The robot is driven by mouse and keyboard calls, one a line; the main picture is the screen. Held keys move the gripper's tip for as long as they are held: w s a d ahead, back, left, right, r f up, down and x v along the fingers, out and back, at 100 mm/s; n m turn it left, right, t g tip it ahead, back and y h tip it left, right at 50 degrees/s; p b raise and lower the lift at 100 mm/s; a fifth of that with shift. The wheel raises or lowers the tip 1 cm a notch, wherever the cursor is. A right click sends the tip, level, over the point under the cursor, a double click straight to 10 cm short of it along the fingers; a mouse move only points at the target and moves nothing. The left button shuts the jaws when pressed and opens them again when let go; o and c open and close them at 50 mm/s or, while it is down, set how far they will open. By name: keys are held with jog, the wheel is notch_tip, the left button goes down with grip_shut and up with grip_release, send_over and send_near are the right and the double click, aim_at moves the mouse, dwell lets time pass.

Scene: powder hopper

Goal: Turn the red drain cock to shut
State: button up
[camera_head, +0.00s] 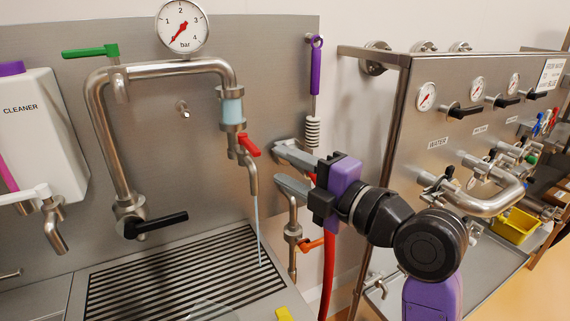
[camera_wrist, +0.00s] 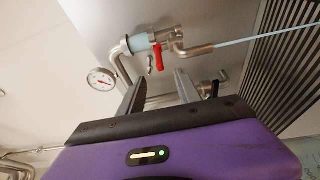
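The red drain cock (camera_head: 249,145) sits under the pale blue sight glass (camera_head: 232,110) on the steel pipe. Its lever slants outward, down to the right. A thin pale stream (camera_head: 258,232) runs from the spout below it to the slatted grate. My gripper (camera_head: 279,166) is open and empty, to the right of the lever and slightly lower, with a gap between. In the wrist view, the red lever (camera_wrist: 158,57) shows ahead of and between the two fingertips (camera_wrist: 159,77), not touched. The stream (camera_wrist: 265,36) also shows there.
A green lever (camera_head: 90,51) and a pressure gauge (camera_head: 183,27) are above; a black lever (camera_head: 160,225) is lower left. An orange lever (camera_head: 311,244) and red hose (camera_head: 328,270) are below my gripper. A purple-handled brush (camera_head: 316,70) hangs behind. A steel valve panel (camera_head: 455,135) stands right.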

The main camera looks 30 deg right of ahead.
aim_at(258, 155)
jog(key=shift+x, duration=4.5)
jog(key=shift+a, duration=0.1)
grip_shut()
